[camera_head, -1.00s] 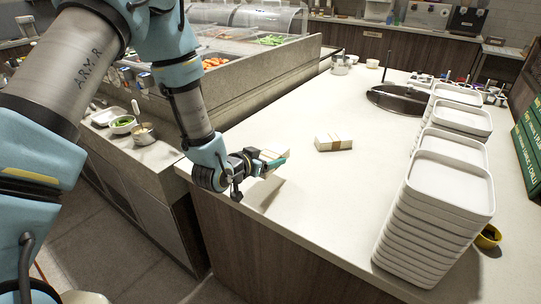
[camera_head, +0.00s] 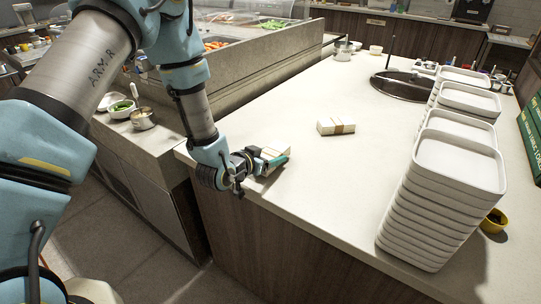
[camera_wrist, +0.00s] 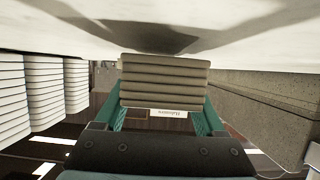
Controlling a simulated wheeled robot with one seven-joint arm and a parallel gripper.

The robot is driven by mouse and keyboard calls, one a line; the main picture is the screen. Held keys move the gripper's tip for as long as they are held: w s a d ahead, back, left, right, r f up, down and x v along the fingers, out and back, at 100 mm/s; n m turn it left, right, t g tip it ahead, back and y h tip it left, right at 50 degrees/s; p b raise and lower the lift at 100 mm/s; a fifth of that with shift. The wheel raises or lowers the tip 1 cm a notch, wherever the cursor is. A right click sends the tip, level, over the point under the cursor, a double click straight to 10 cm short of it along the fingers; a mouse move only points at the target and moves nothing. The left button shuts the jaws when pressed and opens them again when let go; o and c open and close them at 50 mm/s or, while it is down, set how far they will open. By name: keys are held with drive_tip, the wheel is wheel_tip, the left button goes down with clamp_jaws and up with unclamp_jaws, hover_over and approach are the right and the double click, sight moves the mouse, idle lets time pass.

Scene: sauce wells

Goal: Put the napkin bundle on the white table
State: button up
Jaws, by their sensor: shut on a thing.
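My gripper (camera_head: 275,161) is shut on a cream napkin bundle (camera_head: 268,154). It is at the front left part of the white table (camera_head: 320,180). In the wrist view, the bundle (camera_wrist: 165,82) shows as several stacked layers between the green fingers (camera_wrist: 160,120). The pale tabletop (camera_wrist: 60,25) fills the top of that view, with a dark shadow close to the bundle. I cannot tell whether the bundle touches the table. A second bundle (camera_head: 336,127) with a brown band lies on the table, farther back and right of my gripper.
Tall stacks of white trays (camera_head: 440,200) stand on the right of the table, with a yellow bowl (camera_head: 494,221) beside them. A round dark well (camera_head: 402,86) is farther back. The tabletop between my gripper and the trays is clear. A food counter (camera_head: 150,140) adjoins at left.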

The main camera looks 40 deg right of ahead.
drive_tip(key=shift+f+b, duration=0.5)
drive_tip(key=shift+f, duration=0.05)
drive_tip(key=o, duration=1.5)
drive_tip(key=b+v, duration=0.3)
drive_tip(key=v, duration=0.7)
drive_tip(key=shift+s+a+r, duration=0.1)
drive_tip(key=shift+s+a, duration=0.05)
drive_tip(key=shift+a, duration=0.25)
